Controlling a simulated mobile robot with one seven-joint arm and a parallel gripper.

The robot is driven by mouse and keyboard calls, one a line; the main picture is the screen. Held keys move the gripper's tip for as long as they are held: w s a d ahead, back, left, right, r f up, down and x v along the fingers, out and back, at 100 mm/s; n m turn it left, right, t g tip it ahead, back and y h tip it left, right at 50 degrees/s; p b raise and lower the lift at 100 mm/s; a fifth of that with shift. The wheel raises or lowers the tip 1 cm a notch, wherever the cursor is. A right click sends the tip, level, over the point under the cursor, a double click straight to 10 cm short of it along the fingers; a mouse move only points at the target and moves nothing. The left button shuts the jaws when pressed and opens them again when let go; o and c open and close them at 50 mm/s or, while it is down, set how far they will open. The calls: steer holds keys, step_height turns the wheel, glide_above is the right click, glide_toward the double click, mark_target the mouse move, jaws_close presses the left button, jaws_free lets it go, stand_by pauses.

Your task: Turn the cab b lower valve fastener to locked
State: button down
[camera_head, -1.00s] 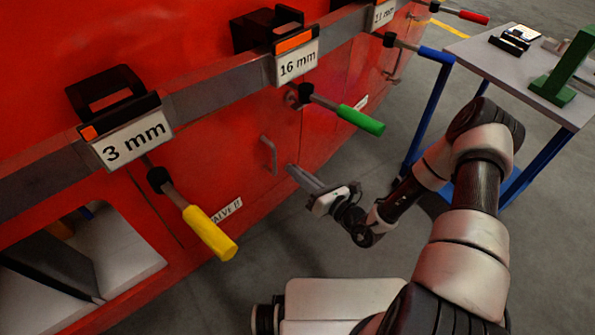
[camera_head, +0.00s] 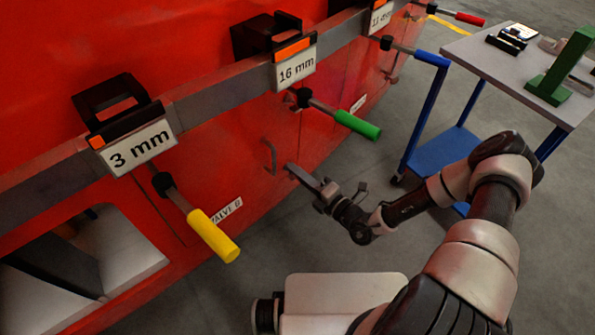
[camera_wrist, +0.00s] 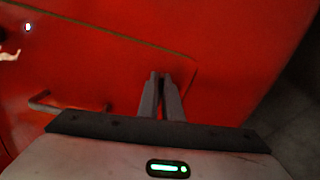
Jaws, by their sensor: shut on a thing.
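The red cab side carries a lower valve panel, with a bent grey handle (camera_head: 269,155) that also shows in the wrist view (camera_wrist: 65,105). A label (camera_head: 226,210) reading roughly "VALVE B" is to the left of the handle. My gripper (camera_head: 291,168) reaches the panel just right of the handle. In the wrist view my gripper (camera_wrist: 159,76) has its two fingers nearly together near the panel's rounded corner. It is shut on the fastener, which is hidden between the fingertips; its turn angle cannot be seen.
A cart (camera_head: 480,58) with blue legs stands at the right. Grey floor is free between the cart and the cab.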

steer(key=shift+m, duration=1.1)
steer(key=c, duration=1.9)
jaws_free()
steer(key=shift+c, duration=0.2)
steer(key=p+v, duration=0.1)
steer(key=v, duration=1.6)
steer(key=shift+s, duration=0.2)
steer(key=shift+d, duration=0.2)
